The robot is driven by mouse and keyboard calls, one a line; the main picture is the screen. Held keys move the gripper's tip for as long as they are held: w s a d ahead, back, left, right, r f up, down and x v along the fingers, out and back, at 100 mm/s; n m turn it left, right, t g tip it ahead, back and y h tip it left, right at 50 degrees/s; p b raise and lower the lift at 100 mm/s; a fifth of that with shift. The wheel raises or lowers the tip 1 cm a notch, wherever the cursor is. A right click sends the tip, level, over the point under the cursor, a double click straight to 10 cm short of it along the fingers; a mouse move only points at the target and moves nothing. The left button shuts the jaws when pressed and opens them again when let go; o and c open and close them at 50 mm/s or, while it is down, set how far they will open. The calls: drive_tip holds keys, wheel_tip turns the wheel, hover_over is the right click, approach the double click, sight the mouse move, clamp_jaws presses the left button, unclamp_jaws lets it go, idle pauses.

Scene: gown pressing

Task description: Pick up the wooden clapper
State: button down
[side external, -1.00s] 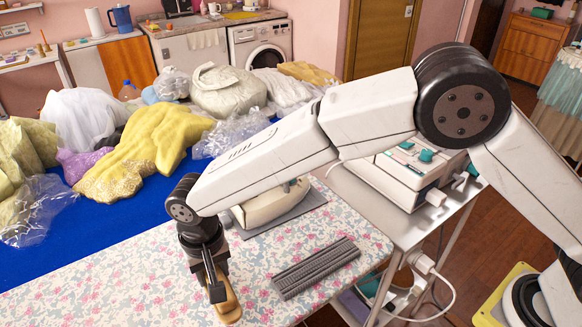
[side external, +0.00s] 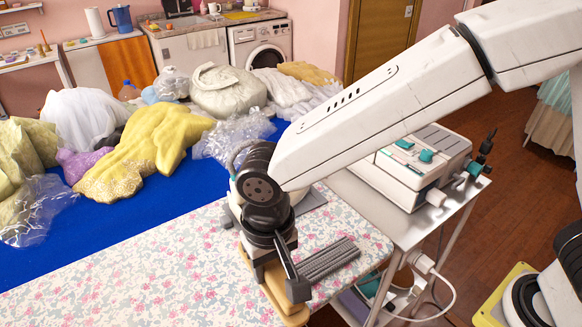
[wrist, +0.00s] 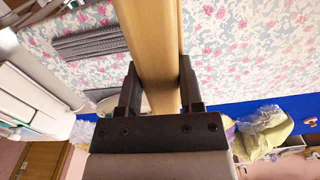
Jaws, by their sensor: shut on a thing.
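The wooden clapper (side external: 291,312) is a long light-wood block. My gripper (side external: 276,279) is shut on it in the side view, and the arm hides much of the wood. In the wrist view the clapper (wrist: 154,45) runs up the picture between the two black fingers of my gripper (wrist: 159,88), which press on its two sides. It appears held above the flowered ironing surface (side external: 150,280).
A grey ribbed mat (side external: 332,260) lies just right of the gripper. An iron on a dark pad is mostly hidden behind my wrist. A steel cart with a white machine (side external: 420,165) stands at right. Yellow and plastic-wrapped garments (side external: 150,150) cover the blue cloth (side external: 100,225) behind.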

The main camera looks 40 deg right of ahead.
drive_tip(key=shift+s+d+r, duration=0.2)
drive_tip(key=shift+s, duration=0.1)
idle(0.4)
drive_tip(key=c, duration=0.9)
unclamp_jaws()
clamp_jaws()
